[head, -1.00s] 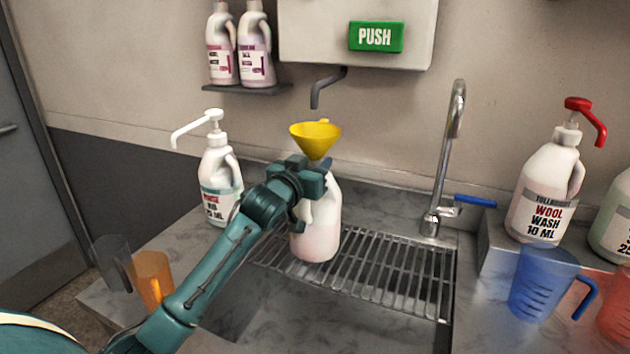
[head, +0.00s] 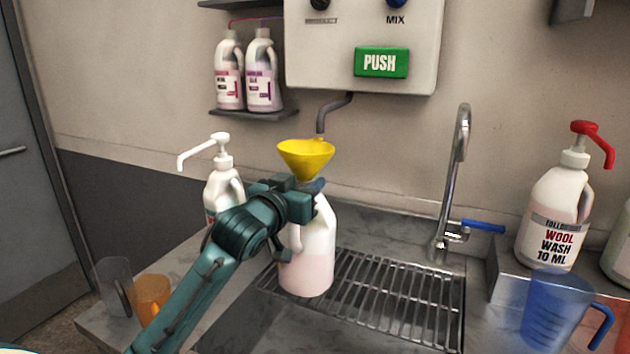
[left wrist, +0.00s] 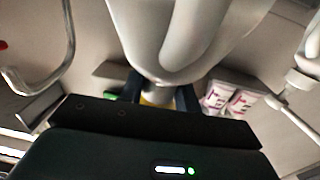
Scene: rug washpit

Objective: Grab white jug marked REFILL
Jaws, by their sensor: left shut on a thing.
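A white jug (head: 309,272) with pinkish contents stands upright over the sink's drain grate. I cannot tell whether its base touches the grate. A yellow funnel (head: 305,158) sits in its mouth. No REFILL marking is readable on the side I see. My left gripper (head: 314,188) is shut on the jug at its neck, just below the funnel; the arm hides part of the jug's upper left. In the left wrist view the jug's body and handle (left wrist: 185,40) fill the top middle, with its neck between my fingers (left wrist: 160,96). My right gripper is not in view.
A dispenser box with a green PUSH button (head: 381,63) and a grey spout (head: 331,110) is above. A white pump bottle (head: 222,185) stands behind my arm. A chrome tap (head: 443,190) is right of the jug. A wool wash bottle (head: 553,215) and blue measuring cup (head: 550,305) stand farther right.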

